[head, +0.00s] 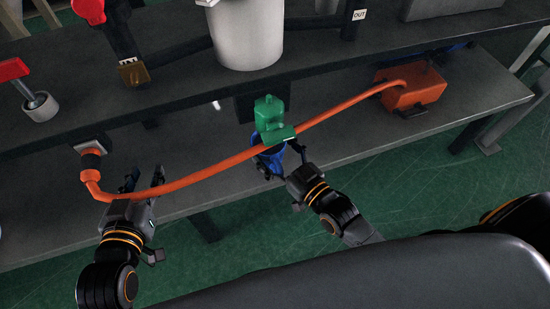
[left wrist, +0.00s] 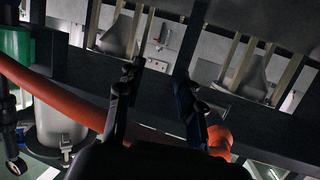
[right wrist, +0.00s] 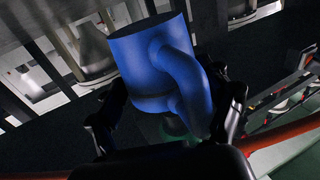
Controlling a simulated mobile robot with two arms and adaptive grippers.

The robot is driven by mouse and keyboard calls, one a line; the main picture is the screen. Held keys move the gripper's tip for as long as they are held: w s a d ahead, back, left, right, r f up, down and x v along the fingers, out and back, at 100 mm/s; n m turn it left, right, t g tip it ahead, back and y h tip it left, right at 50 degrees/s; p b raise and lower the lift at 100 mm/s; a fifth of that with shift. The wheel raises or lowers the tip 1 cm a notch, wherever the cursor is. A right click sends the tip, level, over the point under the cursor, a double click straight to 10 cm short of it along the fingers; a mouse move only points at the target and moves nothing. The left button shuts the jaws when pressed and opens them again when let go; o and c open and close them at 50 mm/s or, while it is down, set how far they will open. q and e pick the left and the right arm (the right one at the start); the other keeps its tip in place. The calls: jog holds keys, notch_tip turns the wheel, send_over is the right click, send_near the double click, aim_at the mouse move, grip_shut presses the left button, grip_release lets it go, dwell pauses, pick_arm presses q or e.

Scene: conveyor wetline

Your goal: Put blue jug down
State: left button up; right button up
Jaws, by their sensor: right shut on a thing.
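The blue jug (head: 270,160) is between the fingers of my right gripper (head: 281,164), at the front edge of the lower shelf. In the head view a green container (head: 270,112) and the orange hose partly hide it. The right wrist view shows the blue jug (right wrist: 155,65) large, with its handle, between the two fingers. I cannot tell whether its base touches the shelf. My left gripper (head: 145,178) is open and empty near the left end of the hose; its spread fingers show in the left wrist view (left wrist: 157,95).
An orange hose (head: 200,180) runs across from a fitting (head: 91,160) at left to an orange box (head: 410,87) at right. The lower shelf (head: 350,125) has clear room right of the jug. A white bucket (head: 246,35) stands on the upper shelf.

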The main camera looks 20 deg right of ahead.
notch_tip(320, 180, down, 4)
jog(key=shift+r+b, duration=0.25)
jog(key=shift+b, duration=0.6)
pick_arm(q)
notch_tip(320, 180, up, 8)
jog(key=w+d+t+h, duration=0.1)
jog(key=t, duration=0.4)
jog(key=shift+w+d+h, duration=0.15)
jog(key=shift+d+h, duration=0.1)
jog(key=shift+h, duration=0.15)
jog(key=shift+r, duration=0.15)
pick_arm(e)
jog(key=shift+f, duration=0.15)
jog(key=o, duration=1.3)
jog(key=shift+s, duration=0.1)
